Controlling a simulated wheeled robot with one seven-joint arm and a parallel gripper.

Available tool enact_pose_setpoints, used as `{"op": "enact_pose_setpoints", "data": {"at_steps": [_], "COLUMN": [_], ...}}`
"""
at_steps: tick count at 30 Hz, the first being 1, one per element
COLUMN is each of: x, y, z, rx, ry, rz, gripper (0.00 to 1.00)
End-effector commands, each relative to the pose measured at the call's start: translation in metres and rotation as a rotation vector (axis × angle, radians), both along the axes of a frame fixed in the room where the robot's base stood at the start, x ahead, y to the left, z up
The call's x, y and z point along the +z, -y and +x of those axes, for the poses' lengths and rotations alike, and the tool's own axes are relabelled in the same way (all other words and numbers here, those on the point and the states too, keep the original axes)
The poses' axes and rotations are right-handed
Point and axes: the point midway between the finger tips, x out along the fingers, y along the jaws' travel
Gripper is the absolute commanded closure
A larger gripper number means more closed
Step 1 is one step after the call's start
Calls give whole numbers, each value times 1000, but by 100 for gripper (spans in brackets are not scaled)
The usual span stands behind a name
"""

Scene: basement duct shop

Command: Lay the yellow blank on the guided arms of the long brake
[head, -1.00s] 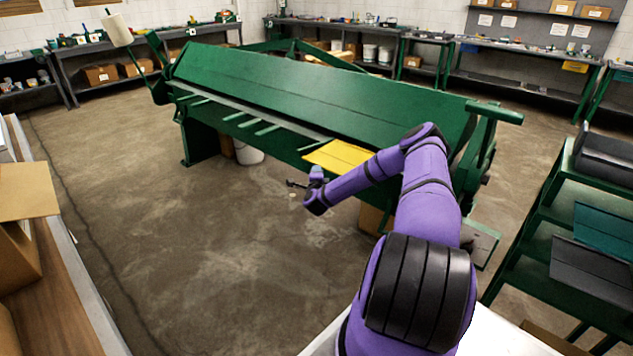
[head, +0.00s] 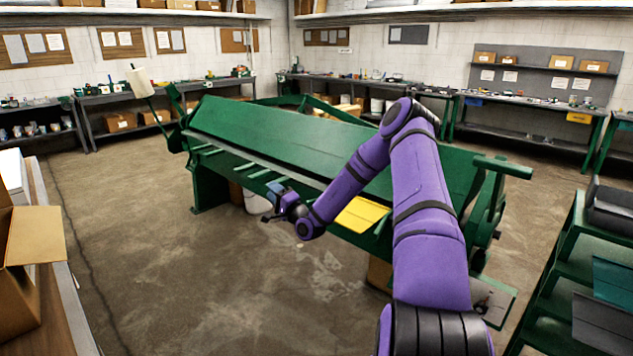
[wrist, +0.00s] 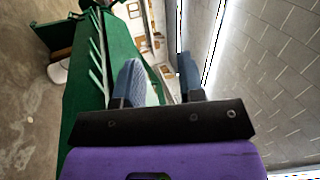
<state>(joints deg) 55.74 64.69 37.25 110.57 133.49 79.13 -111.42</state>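The yellow blank (head: 362,214) is a flat sheet at the right part of the front of the green long brake (head: 290,140). It appears to lie on the guided arms (head: 248,172), which stick out along the brake's front edge. My forearm hides part of it. My gripper (head: 270,203) is left of the blank, in front of the brake and apart from the sheet. In the wrist view, the two blue-grey fingers of my gripper (wrist: 160,80) stand apart with no sheet between them. The brake's arms (wrist: 97,60) show at the left there; the blank does not show.
A white bucket (head: 257,200) stands under the brake. A green rack (head: 570,265) with dark sheets is at the right. A bench with an open cardboard box (head: 35,245) is at the left. The floor in front of the brake is clear.

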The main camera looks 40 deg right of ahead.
Motion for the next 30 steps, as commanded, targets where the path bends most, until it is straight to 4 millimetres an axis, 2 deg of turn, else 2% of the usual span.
{"op": "enact_pose_setpoints", "data": {"at_steps": [1, 6, 11, 15, 18, 24, 30], "x": [20, 69, 104, 130, 145, 169, 189], "y": [-22, -90, -150, -196, -224, -269, -296], "z": [1, -9, -32, -58, -81, -132, -187], "rx": [87, 364, 605, 793, 910, 1099, 1214], "ry": [8, -2, -51, -120, -183, -333, -503], "rz": [-30, -110, -195, -282, -352, -506, -676], "gripper": [64, 64, 64, 64, 64, 64, 64]}}
